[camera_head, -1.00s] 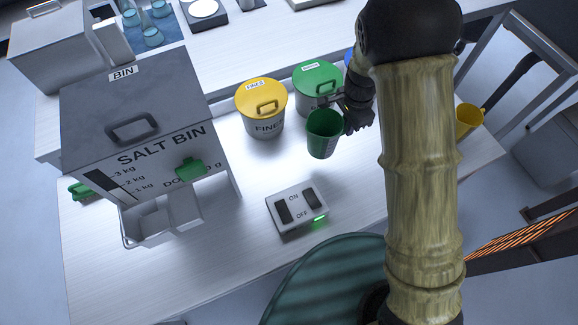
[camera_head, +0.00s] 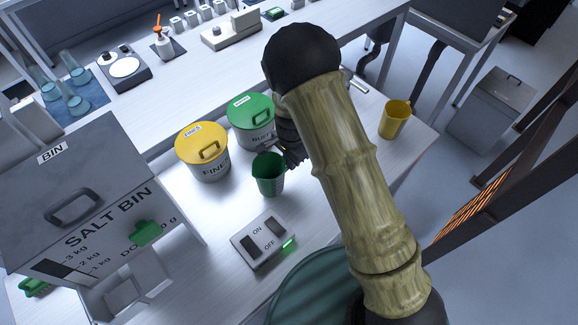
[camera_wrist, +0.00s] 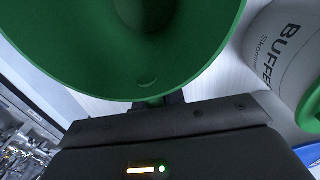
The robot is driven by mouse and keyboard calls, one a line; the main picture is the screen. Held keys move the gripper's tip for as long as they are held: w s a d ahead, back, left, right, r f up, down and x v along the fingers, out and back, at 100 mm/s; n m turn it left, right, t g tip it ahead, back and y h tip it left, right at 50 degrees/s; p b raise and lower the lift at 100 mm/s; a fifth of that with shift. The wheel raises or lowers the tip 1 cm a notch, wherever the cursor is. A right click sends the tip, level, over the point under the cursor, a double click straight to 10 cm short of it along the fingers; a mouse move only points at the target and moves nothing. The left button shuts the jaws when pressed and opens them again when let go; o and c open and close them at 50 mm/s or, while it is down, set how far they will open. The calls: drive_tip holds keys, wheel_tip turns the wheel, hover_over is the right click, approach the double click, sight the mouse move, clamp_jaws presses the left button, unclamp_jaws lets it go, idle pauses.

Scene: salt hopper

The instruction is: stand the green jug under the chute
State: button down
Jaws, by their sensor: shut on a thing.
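The green jug (camera_head: 269,178) is upright near the middle of the white bench, in front of the lidded tins. My gripper (camera_head: 284,152) is shut on it from the back right. The wrist view shows the jug's wide rim and inside (camera_wrist: 110,75) close up, with the gripper's fingers (camera_wrist: 160,103) at its near side. I cannot tell whether its base touches the bench. The grey salt bin (camera_head: 85,205) stands at the left with a small green handle (camera_head: 146,233). The grey chute or tray piece (camera_head: 152,280) juts out below its front; no jug is under it.
A switch box (camera_head: 262,240) with ON and OFF rockers and a lit green light lies in front of the jug. A yellow-lidded tin (camera_head: 203,165) and a green-lidded tin (camera_head: 251,125) stand behind. A yellow jug (camera_head: 395,119) stands at the right. Bench between switch box and bin is clear.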

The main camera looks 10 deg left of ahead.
wheel_tip(320, 180, down, 4)
drive_tip(key=shift+r+p, duration=0.25)
drive_tip(key=shift+p, duration=0.1)
drive_tip(key=shift+w+f, duration=0.1)
drive_tip(key=shift+f, duration=0.15)
drive_tip(key=c, duration=1.5)
unclamp_jaws()
drive_tip(key=shift+a, duration=0.1)
drive_tip(key=shift+d, duration=0.2)
